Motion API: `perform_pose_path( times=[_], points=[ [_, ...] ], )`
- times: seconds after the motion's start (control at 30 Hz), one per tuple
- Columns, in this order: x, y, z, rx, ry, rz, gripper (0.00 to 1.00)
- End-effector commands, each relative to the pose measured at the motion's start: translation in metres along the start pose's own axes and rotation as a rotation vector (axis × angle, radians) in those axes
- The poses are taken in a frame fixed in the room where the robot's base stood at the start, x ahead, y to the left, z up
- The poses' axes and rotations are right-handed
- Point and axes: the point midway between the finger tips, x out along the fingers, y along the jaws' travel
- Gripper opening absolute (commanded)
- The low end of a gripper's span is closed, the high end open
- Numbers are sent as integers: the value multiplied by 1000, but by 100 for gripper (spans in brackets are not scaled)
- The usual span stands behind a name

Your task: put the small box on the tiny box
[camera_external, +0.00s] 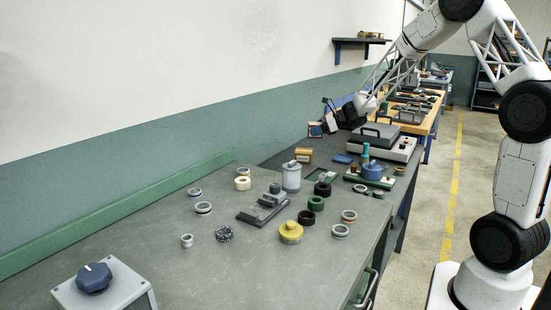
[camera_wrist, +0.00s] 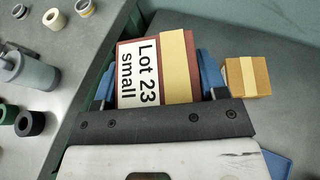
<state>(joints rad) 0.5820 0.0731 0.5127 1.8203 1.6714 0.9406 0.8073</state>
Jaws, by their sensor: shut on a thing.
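My gripper (camera_wrist: 158,85) is shut on the small box (camera_wrist: 178,62), with one blue finger on each side. The small box is reddish brown with a tan tape strip, and its white label reads "Lot 23 small". A lesser cardboard box (camera_wrist: 252,76) with pale tape sits just right of the gripper in the wrist view. I take it for the tiny box, though no label shows. It appears to be the cardboard box (camera_external: 303,155) on the dark bench in the external view. There my gripper (camera_external: 330,118) is above and beyond it, and the held box is hard to make out.
A grey cylinder (camera_external: 291,176) stands near the cardboard box. A blue pad (camera_external: 343,158) and a large grey device (camera_external: 380,140) lie to its right. The wall runs along the left.

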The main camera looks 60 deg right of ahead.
Motion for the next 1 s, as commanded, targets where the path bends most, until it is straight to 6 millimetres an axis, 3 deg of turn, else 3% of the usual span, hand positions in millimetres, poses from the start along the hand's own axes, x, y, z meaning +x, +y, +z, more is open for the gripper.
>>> perform_pose_path(
  times=[0.33, 0.5, 0.7, 1.0],
  points=[
    [-47, -36, -20, 33, 0, -77, 33],
    [-31, -34, -54, 35, 1, -74, 33],
    [-20, -34, -81, 34, 0, -74, 33],
    [-16, -34, -90, 31, -1, -74, 33]
  ],
)
